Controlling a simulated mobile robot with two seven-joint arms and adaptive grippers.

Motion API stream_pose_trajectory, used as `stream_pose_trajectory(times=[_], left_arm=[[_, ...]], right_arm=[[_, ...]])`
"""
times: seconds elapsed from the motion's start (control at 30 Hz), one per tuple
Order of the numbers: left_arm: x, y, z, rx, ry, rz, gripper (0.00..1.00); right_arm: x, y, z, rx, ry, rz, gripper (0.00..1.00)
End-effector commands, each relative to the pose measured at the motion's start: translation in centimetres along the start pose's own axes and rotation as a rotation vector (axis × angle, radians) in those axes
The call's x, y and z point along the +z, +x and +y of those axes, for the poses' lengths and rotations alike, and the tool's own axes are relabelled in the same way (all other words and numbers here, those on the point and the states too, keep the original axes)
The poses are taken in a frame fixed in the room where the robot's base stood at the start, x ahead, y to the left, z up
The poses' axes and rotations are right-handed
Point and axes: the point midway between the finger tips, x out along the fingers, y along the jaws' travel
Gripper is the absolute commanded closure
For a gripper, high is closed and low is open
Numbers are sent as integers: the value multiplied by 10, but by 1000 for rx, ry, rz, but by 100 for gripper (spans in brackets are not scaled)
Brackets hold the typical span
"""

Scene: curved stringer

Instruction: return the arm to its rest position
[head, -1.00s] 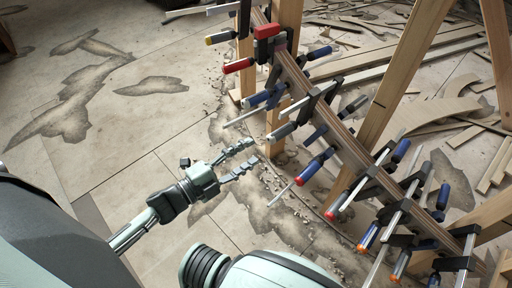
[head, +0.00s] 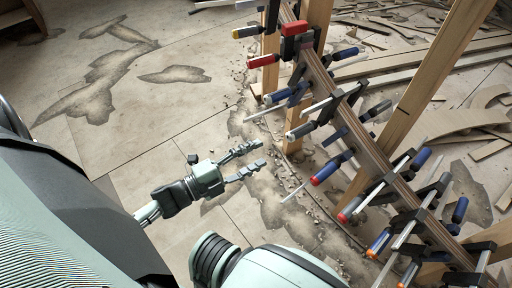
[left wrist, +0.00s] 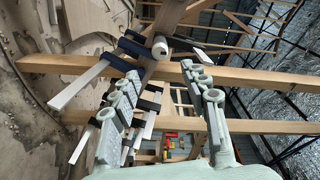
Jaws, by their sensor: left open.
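My left gripper (head: 252,160) is open and empty in the head view. It hangs over the bare floor, left of the curved stringer (head: 343,105), with a gap between them. In the left wrist view, its two pale fingers (left wrist: 165,110) stand apart, with clamps and wooden beams behind them. My right gripper is not in view.
Several bar clamps grip the stringer, among them a red one (head: 294,38), with handles sticking out toward my side. Wooden posts (head: 430,80) hold it up. Offcuts (head: 455,122) lie on the floor at right. The stained floor (head: 180,120) at left is clear.

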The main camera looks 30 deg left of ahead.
Motion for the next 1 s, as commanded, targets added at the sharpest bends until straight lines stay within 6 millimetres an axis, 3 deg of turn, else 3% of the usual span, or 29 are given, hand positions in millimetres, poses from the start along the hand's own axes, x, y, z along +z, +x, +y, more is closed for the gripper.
stream_pose_trajectory(times=[0.33, 0.43, 0.57, 0.67, 0.77, 0.9, 1.0], left_arm=[[4, 2, 0, 4, -15, -24, 55], [20, 7, 2, 21, -84, -125, 55], [58, 8, 14, 72, -276, -379, 55], [80, -4, 36, 133, -477, -612, 55], [86, -25, 64, 208, -678, -834, 55], [68, -61, 101, 331, -920, -1102, 55], [48, -83, 118, 411, -1036, -1242, 55]], right_arm=[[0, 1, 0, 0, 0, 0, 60], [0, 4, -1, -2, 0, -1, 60], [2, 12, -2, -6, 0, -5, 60], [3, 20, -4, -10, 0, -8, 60], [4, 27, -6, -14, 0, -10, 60], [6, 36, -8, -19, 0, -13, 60], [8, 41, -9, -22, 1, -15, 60]])
